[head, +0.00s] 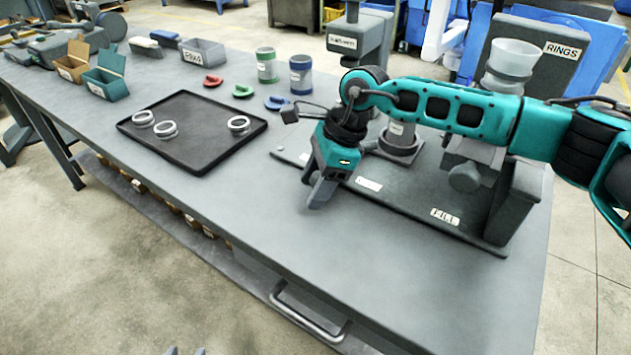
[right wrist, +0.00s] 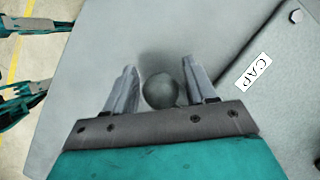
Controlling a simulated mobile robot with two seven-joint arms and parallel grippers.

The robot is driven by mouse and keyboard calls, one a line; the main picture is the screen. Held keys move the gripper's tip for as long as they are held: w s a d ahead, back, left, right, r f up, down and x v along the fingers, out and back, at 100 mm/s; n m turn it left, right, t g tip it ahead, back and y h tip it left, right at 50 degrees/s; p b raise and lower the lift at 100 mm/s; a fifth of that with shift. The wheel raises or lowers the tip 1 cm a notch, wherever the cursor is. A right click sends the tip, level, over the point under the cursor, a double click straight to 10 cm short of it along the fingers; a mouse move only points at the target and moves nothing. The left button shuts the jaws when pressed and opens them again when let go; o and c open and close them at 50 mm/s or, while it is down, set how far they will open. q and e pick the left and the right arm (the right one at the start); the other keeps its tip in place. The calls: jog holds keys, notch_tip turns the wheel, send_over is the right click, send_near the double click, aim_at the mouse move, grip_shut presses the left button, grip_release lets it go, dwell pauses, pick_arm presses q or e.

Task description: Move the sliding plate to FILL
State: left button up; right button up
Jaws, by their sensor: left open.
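The dark base plate (head: 425,213) of the station carries a FILL label (head: 445,215) near its right end. A CAP label (right wrist: 253,71) lies farther left along it. A round grey knob (right wrist: 161,89) shows between my right gripper's fingers (right wrist: 160,75), with a narrow gap on each side. My right gripper (head: 318,192) points down at the plate's front edge, left of FILL; its arm hides part of the station. I cannot make out the sliding plate's outline. Only the fingertips of my left gripper (head: 186,351) show, apart and empty, at the bottom edge.
A black tray (head: 190,160) with several rings lies to the left. Tins (head: 300,74), coloured clips and small bins stand at the back left. The station's hopper, marked RINGS (head: 563,50), rises at the right behind my arm. The front middle of the bench is clear.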

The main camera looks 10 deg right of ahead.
grip_shut()
dwell(0.3)
jog(key=shift+d, duration=0.1)
